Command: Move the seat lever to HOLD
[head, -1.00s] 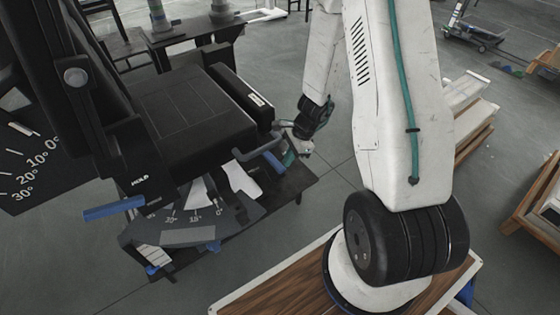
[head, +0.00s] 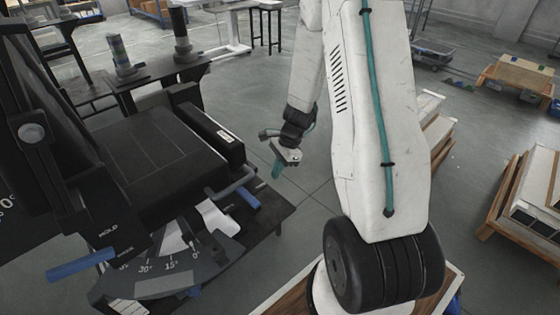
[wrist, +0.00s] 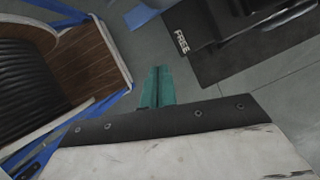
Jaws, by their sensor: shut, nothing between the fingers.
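A black padded seat (head: 160,150) stands at left in the head view. A lever with a blue grip (head: 80,265) sticks out at its near left, beside a HOLD label (head: 107,228); a second label below it is too blurred to read. Another lever with a blue grip (head: 248,198) is at the seat's right side. My gripper (head: 276,171) is beyond and right of that second grip, apart from it, with teal fingers pointing down. In the wrist view the fingers (wrist: 156,84) are together and empty. A FREE label (wrist: 181,41) shows on a dark part there.
An angle scale (head: 165,270) sits below the seat's front. A dark low platform (head: 265,215) lies under the seat. Wooden pallets with boxes (head: 530,205) stand at right.

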